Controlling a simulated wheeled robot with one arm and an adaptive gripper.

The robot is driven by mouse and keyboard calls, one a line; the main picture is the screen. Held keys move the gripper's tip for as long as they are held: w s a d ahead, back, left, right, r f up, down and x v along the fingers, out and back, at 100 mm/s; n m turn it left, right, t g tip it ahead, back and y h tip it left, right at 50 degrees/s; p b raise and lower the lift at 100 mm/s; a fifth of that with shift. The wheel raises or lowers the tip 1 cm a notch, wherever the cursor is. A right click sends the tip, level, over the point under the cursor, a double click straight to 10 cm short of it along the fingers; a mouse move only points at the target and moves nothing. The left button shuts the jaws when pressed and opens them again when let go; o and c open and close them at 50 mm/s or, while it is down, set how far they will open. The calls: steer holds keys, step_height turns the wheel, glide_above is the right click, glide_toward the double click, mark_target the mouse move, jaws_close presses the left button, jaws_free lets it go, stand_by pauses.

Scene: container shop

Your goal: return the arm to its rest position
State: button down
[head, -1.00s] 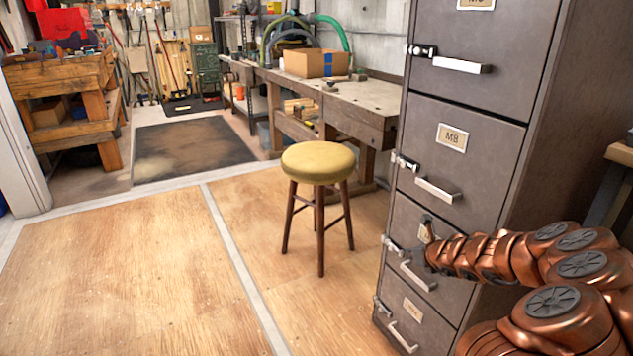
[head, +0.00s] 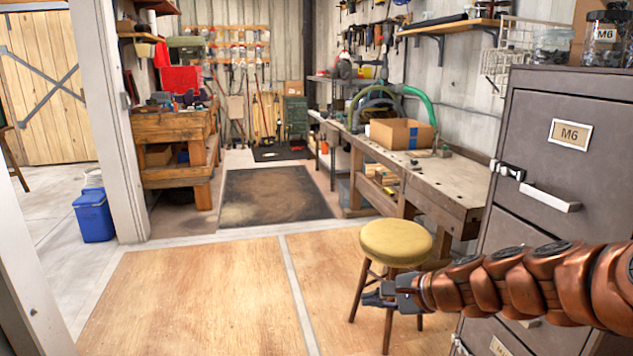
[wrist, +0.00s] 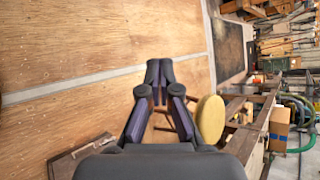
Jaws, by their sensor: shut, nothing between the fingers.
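My copper-coloured arm (head: 530,284) reaches in from the right in the head view, in front of the grey filing cabinet (head: 540,215). My gripper (head: 372,297) is at its left end, pointing left, in front of the yellow stool's legs as seen from the head. In the wrist view my gripper (wrist: 159,72) has its fingers together and nothing between them. The yellow-topped stool (head: 396,242) stands upright on the wood floor; in the wrist view its seat (wrist: 210,119) shows beside the fingers. I cannot tell the exact gap between gripper and stool.
A workbench (head: 430,178) with a cardboard box (head: 402,133) stands behind the stool. A wooden bench (head: 180,140), a dark mat (head: 270,195) and a blue cooler (head: 94,216) are farther off. The wood floor (head: 200,300) left of the gripper is clear.

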steer(key=s+a+r+n+g+h+p, duration=0.1)
steer(key=s+a+r+n+g+p, duration=0.2)
steer(key=s, duration=0.5)
steer(key=s+a+r+n+g+h+p, duration=0.1)
steer(key=s+a+r+n+g+p, duration=0.1)
steer(key=s+r+n+p, duration=0.45)
steer(key=s+d+r+n+g+h+p, duration=0.2)
steer(key=s+d+h+p, duration=0.1)
steer(key=s, duration=0.7)
steer(key=s+d+r+n+g+h+p, duration=0.1)
steer(key=s+d+n+g+h+p, duration=0.1)
steer(key=s+d, duration=0.6)
steer(key=s+n+h+p, duration=0.1)
steer(key=s+p, duration=0.1)
steer(key=shift+d+r+h+p, duration=0.3)
steer(key=shift+r+p, duration=0.05)
steer(key=shift+s, duration=0.1)
